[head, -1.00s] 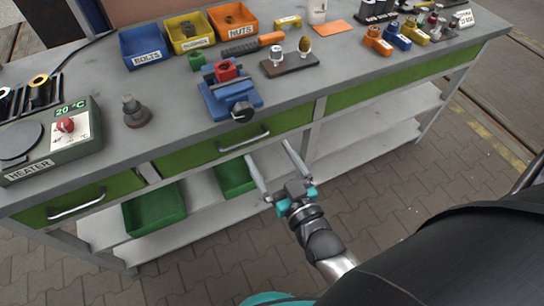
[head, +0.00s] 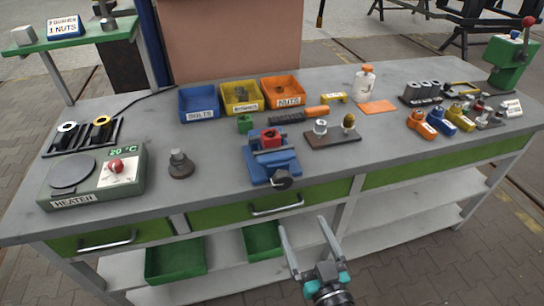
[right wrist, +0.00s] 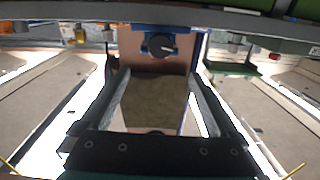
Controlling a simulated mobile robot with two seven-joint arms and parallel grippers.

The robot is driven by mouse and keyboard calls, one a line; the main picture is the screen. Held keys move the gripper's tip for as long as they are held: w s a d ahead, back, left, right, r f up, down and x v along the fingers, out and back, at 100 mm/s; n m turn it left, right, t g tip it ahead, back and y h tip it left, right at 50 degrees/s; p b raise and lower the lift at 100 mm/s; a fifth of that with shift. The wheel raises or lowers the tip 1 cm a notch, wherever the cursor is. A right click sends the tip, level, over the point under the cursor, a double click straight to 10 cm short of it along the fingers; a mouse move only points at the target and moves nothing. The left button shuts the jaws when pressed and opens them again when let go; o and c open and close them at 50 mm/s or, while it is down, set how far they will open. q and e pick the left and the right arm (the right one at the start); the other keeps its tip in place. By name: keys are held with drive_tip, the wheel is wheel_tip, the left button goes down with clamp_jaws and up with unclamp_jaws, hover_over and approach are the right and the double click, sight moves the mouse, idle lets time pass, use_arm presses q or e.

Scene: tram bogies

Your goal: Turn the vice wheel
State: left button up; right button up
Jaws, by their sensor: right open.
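The blue vice (head: 268,165) stands at the front edge of the grey bench, with a red piece (head: 271,138) at its jaws. Its dark round wheel (head: 283,183) faces the front. My right gripper (head: 301,224) is open and empty, in front of the bench and below the wheel in the head view. In the right wrist view, the wheel (right wrist: 158,45) shows beyond the fingertips, roughly centred between the two fingers (right wrist: 158,73). The gripper and wheel are apart. My left gripper is in neither view.
Behind the vice stand a blue bin (head: 198,104), a yellow bin (head: 241,98) and an orange bin (head: 283,91). A heater (head: 92,178) is to the left, and a dark board with fittings (head: 333,139) to the right. Green drawers (head: 270,208) lie below the bench top.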

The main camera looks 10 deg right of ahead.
sight(283, 183)
drive_tip(key=w+n, duration=0.2)
drive_tip(key=w, duration=0.3)
drive_tip(key=w+n+b, duration=0.1)
drive_tip(key=w+n, duration=0.2)
drive_tip(key=w, duration=0.2)
drive_tip(key=w+a+n, duration=0.1)
drive_tip(key=w+n, duration=0.2)
drive_tip(key=w, duration=0.2)
drive_tip(key=shift+w, duration=0.2)
idle(0.3)
drive_tip(key=c, duration=1.4)
